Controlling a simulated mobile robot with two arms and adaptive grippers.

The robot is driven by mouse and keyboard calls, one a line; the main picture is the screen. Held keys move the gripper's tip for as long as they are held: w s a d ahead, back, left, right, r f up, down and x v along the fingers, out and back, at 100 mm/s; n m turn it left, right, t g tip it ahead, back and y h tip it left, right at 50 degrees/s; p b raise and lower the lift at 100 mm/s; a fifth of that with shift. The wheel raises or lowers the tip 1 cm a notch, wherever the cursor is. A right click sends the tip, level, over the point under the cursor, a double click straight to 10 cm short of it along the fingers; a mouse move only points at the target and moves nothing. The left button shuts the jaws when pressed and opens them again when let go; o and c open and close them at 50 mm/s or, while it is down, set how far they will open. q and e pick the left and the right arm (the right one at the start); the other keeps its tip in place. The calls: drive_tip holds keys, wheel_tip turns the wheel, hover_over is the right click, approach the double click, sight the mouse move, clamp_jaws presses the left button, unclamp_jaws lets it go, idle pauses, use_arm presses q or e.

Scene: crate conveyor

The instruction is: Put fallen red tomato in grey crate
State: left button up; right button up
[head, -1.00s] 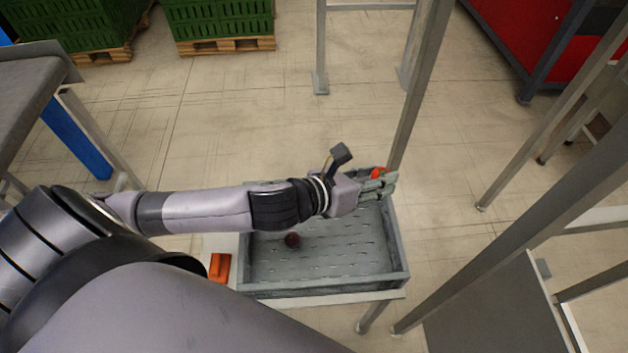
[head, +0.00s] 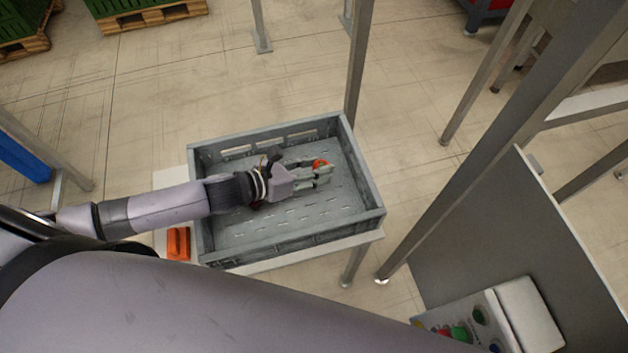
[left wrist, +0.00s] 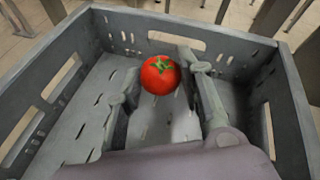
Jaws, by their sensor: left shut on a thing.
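The red tomato (head: 320,164) is between the fingers of my left gripper (head: 318,175), over the inside of the grey crate (head: 370,190). In the left wrist view the tomato (left wrist: 160,75) shows its green stem top, with a finger of the gripper (left wrist: 160,88) on each side. The grey crate's far wall (left wrist: 130,32) stands behind it. My left gripper is shut on the tomato. Whether the tomato touches the crate floor I cannot tell. The dark round item seen earlier in the crate is hidden now. My right gripper is not in view.
The crate stands on a light table (head: 172,180), with an orange object (head: 178,243) left of it. Metal posts (head: 358,70) rise behind and right of the crate. A control box with coloured buttons (head: 490,325) is at the lower right.

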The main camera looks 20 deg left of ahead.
use_arm(q)
drive_tip(key=shift+f+b, duration=0.3)
drive_tip(key=shift+f, duration=2.55)
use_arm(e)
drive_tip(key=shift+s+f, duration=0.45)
use_arm(q)
drive_tip(key=shift+f, duration=0.15)
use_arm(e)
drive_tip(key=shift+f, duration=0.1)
use_arm(q)
drive_tip(key=o, duration=1)
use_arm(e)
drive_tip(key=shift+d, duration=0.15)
use_arm(q)
drive_tip(key=shift+o, duration=0.2)
drive_tip(key=shift+s+a+r, duration=0.1)
drive_tip(key=shift+r, duration=0.1)
drive_tip(key=v, duration=1)
drive_tip(key=shift+s+a+r, duration=0.15)
drive_tip(key=shift+s+a, duration=0.05)
drive_tip(key=shift+s, duration=0.1)
drive_tip(key=shift+s+a+r, duration=0.25)
drive_tip(key=shift+s+a, duration=0.05)
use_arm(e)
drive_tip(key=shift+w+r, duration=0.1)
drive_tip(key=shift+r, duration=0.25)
